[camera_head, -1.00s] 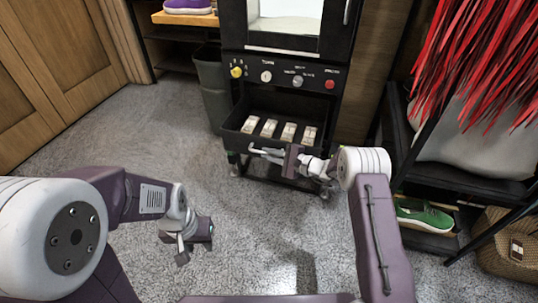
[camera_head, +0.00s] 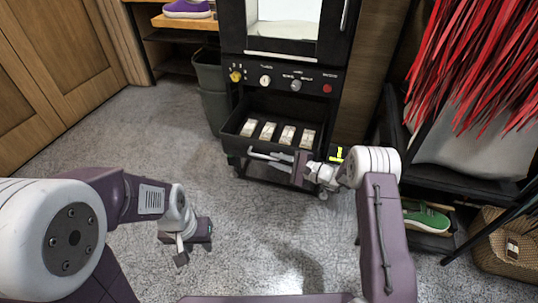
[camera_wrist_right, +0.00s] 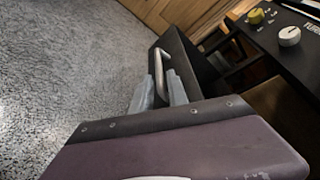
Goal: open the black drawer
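The black drawer (camera_head: 240,146) stands pulled out from the lower part of a black cabinet, below its knob panel, with several pale packets lying in it. My right gripper (camera_head: 268,160) is at the drawer's front. In the right wrist view, its two grey fingers (camera_wrist_right: 160,92) are apart, with the silver handle (camera_wrist_right: 161,66) showing between and beyond them. I cannot tell whether they touch it. My left gripper (camera_head: 180,250) hangs low over the floor at the left, away from the drawer; its fingers are too small to read.
A grey bin (camera_head: 212,90) stands left of the cabinet. At the right are a black rack with a green shoe (camera_head: 426,217), red hanging strips (camera_head: 480,65) and a woven basket (camera_head: 500,245). A purple shoe (camera_head: 187,9) lies on a shelf. The carpet before the drawer is clear.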

